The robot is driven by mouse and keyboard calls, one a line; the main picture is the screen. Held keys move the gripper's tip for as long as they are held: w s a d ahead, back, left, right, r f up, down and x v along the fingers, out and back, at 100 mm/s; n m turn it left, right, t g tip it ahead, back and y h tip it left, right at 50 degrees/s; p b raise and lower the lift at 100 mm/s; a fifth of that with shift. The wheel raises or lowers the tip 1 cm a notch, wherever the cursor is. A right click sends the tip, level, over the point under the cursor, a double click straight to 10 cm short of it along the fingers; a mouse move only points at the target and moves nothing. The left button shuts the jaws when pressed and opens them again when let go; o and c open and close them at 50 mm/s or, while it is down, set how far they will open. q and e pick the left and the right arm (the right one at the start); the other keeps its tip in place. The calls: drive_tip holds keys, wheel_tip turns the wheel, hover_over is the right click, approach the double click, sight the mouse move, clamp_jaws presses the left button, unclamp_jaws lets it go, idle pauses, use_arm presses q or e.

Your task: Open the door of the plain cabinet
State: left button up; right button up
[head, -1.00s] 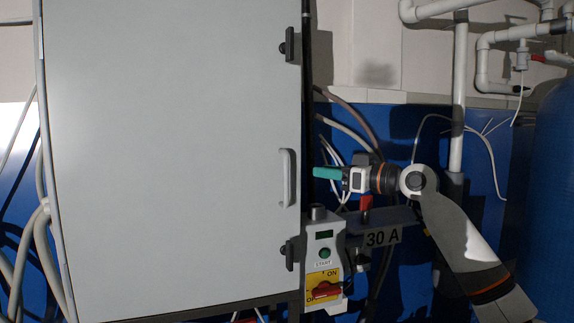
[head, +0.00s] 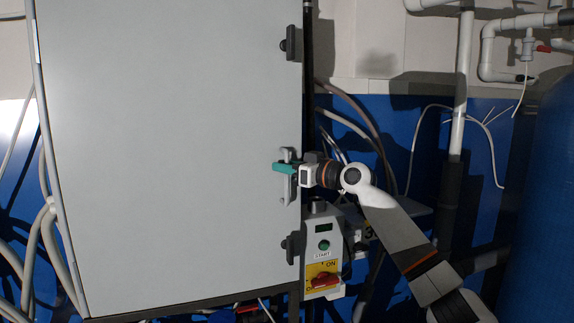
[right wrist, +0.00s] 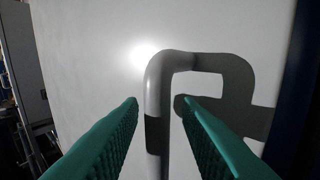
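The plain cabinet's light grey door (head: 170,150) is shut and fills the left half of the head view. Its upright bar handle (head: 289,194) sits near the door's right edge. My right gripper (head: 284,168) is at the handle, its teal fingers partly covering it. In the right wrist view the handle (right wrist: 155,95) stands between the two open fingertips (right wrist: 157,101), with a visible gap on each side. Its lower part is in shadow. My left gripper is not in view.
A control box (head: 323,245) with a green START button and a red rotary switch is mounted below right of the handle. Dark latches (head: 291,44) sit on the door's right edge. Hoses (head: 350,115), white pipes (head: 462,90) and a blue tank (head: 545,190) are to the right.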

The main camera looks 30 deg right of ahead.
clamp_jaws()
drive_tip(key=shift+s, duration=0.1)
